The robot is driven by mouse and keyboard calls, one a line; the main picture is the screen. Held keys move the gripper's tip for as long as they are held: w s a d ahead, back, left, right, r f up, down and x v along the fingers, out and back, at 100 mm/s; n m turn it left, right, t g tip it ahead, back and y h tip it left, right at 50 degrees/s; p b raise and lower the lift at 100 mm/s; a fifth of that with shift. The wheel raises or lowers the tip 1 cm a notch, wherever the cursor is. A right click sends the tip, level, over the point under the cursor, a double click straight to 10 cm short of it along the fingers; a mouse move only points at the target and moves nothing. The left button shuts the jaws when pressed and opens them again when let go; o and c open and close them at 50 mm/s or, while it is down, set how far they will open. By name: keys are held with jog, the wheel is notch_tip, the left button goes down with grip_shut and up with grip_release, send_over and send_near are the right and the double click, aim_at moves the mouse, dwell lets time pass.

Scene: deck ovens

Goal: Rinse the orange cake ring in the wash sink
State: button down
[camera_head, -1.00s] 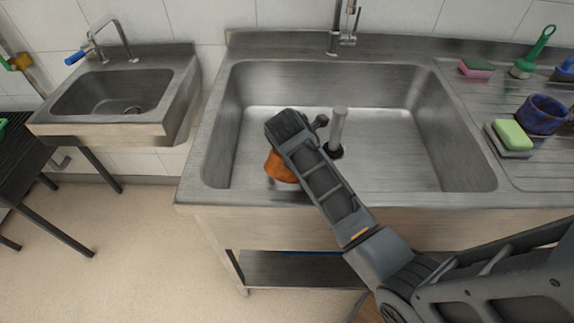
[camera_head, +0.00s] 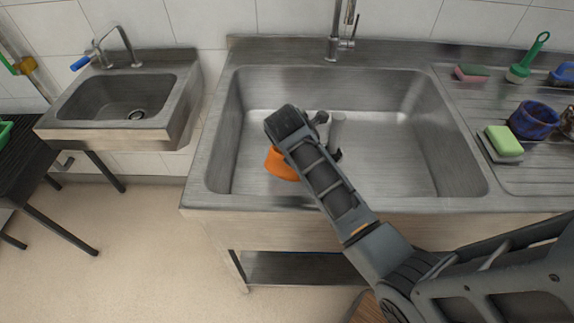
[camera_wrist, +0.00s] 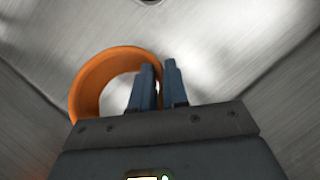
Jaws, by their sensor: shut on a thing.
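The orange cake ring (camera_head: 281,164) is inside the large wash sink (camera_head: 440,150), near its left front part, partly hidden behind my arm in the head view. In the wrist view the ring (camera_wrist: 92,88) is a round open band. My gripper (camera_wrist: 158,72) is shut on the ring's wall at its right side, one finger inside the band and one outside. The fingers are hidden by my arm in the head view. The tap (camera_head: 340,42) rises behind the sink; no water is visible.
A smaller hand basin (camera_head: 120,98) is on the left wall. The ribbed drainboard on the right holds a green sponge (camera_head: 503,140), a blue pot (camera_head: 534,120), a pink sponge (camera_head: 472,72) and a green brush (camera_head: 527,58). The sink's right half is clear.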

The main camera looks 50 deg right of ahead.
notch_tip(320, 180, up, 22)
jog(key=shift+f, duration=0.25)
dwell(2.2)
dwell(1.9)
jog(key=shift+r, duration=2)
